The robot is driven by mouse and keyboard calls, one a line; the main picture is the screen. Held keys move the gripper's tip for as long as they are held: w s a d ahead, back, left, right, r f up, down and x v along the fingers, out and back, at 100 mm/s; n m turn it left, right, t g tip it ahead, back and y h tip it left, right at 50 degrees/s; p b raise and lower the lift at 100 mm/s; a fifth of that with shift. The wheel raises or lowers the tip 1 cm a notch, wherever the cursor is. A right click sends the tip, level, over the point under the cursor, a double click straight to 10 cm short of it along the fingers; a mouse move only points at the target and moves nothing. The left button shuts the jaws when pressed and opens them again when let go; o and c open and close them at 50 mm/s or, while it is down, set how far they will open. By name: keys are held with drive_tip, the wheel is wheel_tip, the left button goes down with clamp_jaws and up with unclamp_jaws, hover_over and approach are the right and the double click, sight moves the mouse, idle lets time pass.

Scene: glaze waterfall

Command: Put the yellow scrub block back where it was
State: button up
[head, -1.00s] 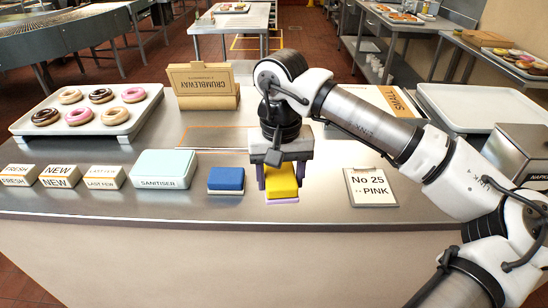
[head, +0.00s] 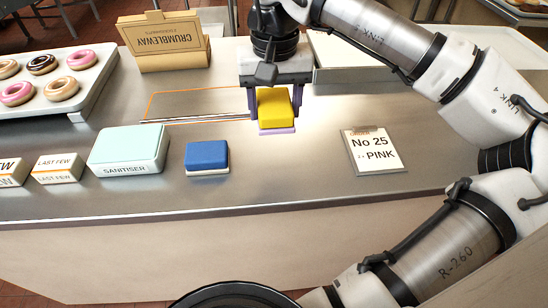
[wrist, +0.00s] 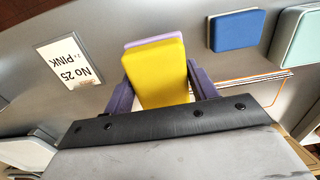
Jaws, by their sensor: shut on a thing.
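The yellow scrub block (head: 273,108) has a thin lilac layer on its underside. My gripper (head: 275,100) is shut on it, with a purple finger on each side. The block appears to be held above the steel counter, behind and to the right of the blue block (head: 207,157). In the wrist view the yellow block (wrist: 160,75) sits between the fingers, with the blue block (wrist: 236,30) beyond to the right. An orange-outlined area (head: 190,91) lies on the counter left of my gripper; it partly shows in the wrist view.
A mint sanitiser box (head: 128,150) and small "last few" signs (head: 57,167) stand left. A "No 25 pink" clipboard (head: 373,150) lies right. Behind are a doughnut tray (head: 92,84) and a Crumbleway box (head: 165,42). The counter between the blue block and clipboard is clear.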

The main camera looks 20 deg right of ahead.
sight(275, 159)
wheel_tip(275, 159, down, 11)
drive_tip(key=b, duration=0.6)
drive_tip(key=shift+f, duration=0.1)
drive_tip(key=shift+f+b, duration=0.2)
drive_tip(key=shift+b, duration=0.2)
drive_tip(key=o, duration=1)
drive_tip(key=shift+r, duration=0.15)
wheel_tip(275, 159, up, 12)
drive_tip(key=shift+r, duration=0.1)
drive_tip(key=shift+a, duration=0.1)
